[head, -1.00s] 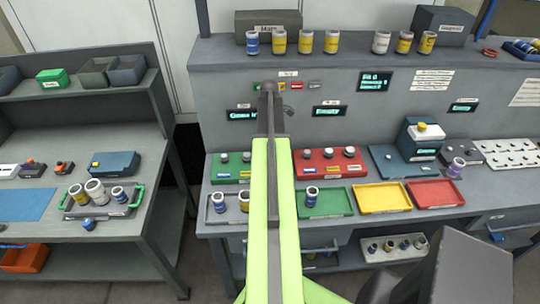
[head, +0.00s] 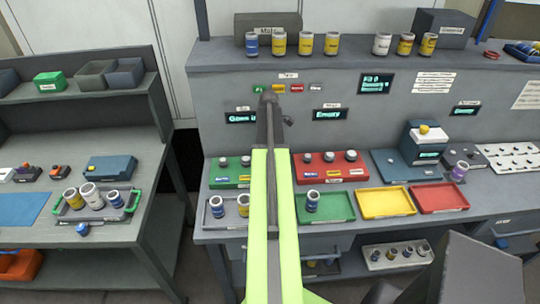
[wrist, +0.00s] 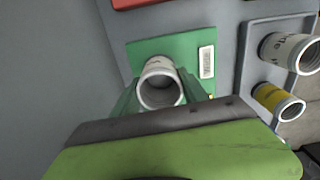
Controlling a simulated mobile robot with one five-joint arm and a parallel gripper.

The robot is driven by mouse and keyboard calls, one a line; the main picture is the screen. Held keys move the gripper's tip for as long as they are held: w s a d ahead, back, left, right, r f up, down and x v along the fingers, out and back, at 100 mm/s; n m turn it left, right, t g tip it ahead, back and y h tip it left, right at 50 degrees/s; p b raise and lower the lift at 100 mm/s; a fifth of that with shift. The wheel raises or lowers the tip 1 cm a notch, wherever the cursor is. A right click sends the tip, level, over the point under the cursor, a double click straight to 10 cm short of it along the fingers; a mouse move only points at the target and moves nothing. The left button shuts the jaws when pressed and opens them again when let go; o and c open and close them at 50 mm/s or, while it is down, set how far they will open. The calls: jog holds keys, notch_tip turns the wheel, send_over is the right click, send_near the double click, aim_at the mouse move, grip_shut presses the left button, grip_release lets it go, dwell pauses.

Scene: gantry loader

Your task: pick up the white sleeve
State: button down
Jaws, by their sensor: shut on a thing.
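My gripper (wrist: 160,92) is shut on a white sleeve (wrist: 159,68) in the wrist view. The sleeve's open, ribbed end faces the camera, and a little print shows on its side. Green parts stand on both sides of it, and a green plate (wrist: 193,45) with a white label lies behind. I cannot tell from this view whether the sleeve's far end touches anything. In the head view my light green arm reaches toward the grey back panel, and the jaws and held sleeve are hidden there.
A grey tray (wrist: 250,50) with a white and a yellow sleeve lies at the right of the wrist view. In the head view, green (head: 331,216), yellow (head: 410,205) and red (head: 464,203) trays line the bench. Several sleeves stand on the top shelf (head: 350,62).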

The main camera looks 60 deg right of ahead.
dwell(0.3)
jog(key=r+p, duration=0.5)
jog(key=shift+s+r, duration=0.15)
jog(key=shift+s, duration=0.15)
jog(key=s+r+p, duration=0.5)
jog(key=s+p, duration=0.1)
jog(key=s, duration=0.5)
jog(key=shift+d+r, duration=0.2)
jog(key=shift+r, duration=0.15)
notch_tip(320, 180, up, 4)
jog(key=p, duration=0.4)
jog(key=shift+r+p, duration=0.25)
jog(key=shift+p, duration=0.05)
jog(key=shift+f, duration=0.1)
